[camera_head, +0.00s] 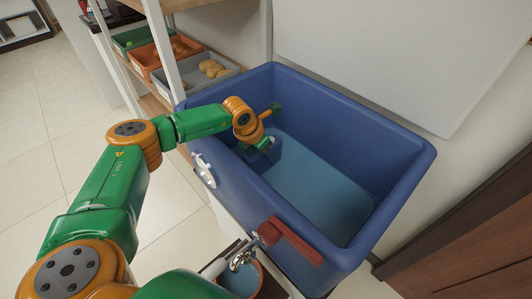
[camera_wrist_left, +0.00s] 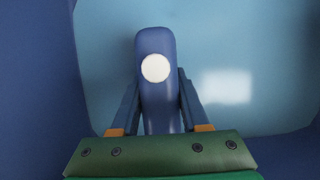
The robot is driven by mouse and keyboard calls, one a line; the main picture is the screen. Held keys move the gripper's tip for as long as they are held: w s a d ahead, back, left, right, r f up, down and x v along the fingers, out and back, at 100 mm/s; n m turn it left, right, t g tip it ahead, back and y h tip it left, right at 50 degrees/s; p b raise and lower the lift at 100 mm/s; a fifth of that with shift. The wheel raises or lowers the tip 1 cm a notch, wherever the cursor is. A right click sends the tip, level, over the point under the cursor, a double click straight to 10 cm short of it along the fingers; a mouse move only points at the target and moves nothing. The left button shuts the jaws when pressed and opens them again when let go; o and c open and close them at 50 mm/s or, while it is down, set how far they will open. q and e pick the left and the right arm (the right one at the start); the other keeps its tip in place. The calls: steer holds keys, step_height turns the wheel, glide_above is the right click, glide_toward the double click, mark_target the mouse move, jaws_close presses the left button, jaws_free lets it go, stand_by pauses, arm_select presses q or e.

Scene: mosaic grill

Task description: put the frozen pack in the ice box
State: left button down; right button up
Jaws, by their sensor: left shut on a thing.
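The ice box (camera_head: 400,155) is a large, deep blue tub with an open top, standing right of centre in the head view. My left gripper (camera_head: 270,148) reaches over its left wall and points down inside it. In the left wrist view, the frozen pack (camera_wrist_left: 157,100) is a rounded blue slab with a white round spot. My left gripper's fingers are shut on its two sides. The pack is above the pale blue floor of the box (camera_wrist_left: 225,115); I cannot tell if it touches. My right gripper is not in view.
A wooden shelf with green, orange and grey bins (camera_head: 215,70) stands behind and left of the box. A red handle (camera_head: 290,241) and metal tap (camera_head: 243,256) are on the box's front, above a small pot (camera_head: 240,280). The box floor looks clear.

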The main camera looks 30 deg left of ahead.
arm_select(q)
steer(key=shift+f, duration=0.4)
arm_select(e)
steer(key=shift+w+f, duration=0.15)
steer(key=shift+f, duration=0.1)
arm_select(q)
steer(key=shift+c, duration=2.2)
jaws_free()
steer(key=shift+o, duration=0.2)
steer(key=shift+r, duration=0.1)
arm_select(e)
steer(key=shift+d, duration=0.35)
arm_select(q)
steer(key=shift+r, duration=0.2)
steer(key=shift+r+p, duration=0.55)
steer(key=shift+r, duration=0.1)
steer(key=p+v, duration=0.1)
steer(key=v, duration=1)
steer(key=shift+s, duration=0.1)
steer(key=shift+s+r, duration=0.1)
steer(key=shift+r, duration=0.05)
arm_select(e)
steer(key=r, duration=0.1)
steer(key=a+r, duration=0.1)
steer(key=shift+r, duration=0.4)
